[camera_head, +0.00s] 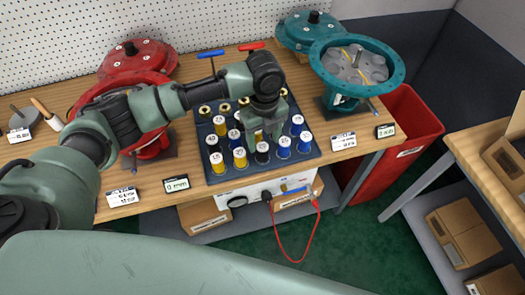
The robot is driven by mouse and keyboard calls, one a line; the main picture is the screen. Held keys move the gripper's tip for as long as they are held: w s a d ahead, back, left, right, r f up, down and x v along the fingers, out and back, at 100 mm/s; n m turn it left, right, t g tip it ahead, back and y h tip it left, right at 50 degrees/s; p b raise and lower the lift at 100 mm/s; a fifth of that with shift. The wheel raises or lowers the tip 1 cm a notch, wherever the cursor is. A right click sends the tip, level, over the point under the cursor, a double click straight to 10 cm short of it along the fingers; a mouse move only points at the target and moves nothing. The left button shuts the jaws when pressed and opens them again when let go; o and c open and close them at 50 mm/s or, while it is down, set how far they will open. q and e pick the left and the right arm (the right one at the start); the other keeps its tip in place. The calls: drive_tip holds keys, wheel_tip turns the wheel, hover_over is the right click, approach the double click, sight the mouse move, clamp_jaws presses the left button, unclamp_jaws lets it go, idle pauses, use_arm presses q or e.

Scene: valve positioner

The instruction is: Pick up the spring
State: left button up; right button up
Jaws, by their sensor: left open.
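Several short yellow, blue and black cylinders with white numbered tops stand in rows on a dark board (307,158); they look like the springs, but coils are too small to make out. A yellow one (240,158) stands left of my gripper, a blue one (284,147) to its right and a black one (262,153) just in front. My left gripper (262,136) points down among these rows, open. My arm and hand hide part of the back rows. I cannot tell whether the fingers touch a cylinder. My right gripper is not in view.
A red actuator housing (137,60) stands left on the wooden bench (97,175); an open teal one (385,68) stands right. Blue- and red-handled tools (210,54) lie behind the board. A red bin (408,120) and cartons on shelves (465,225) are at right.

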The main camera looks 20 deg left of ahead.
sight(263, 147)
use_arm(q)
drive_tip(key=f+p, duration=0.1)
drive_tip(key=f, duration=0.4)
drive_tip(key=shift+w+a+f+p, duration=0.2)
drive_tip(key=shift+f+p, duration=0.05)
drive_tip(key=shift+p, duration=0.15)
drive_tip(key=shift+f, duration=0.35)
clamp_jaws()
drive_tip(key=shift+r, duration=0.1)
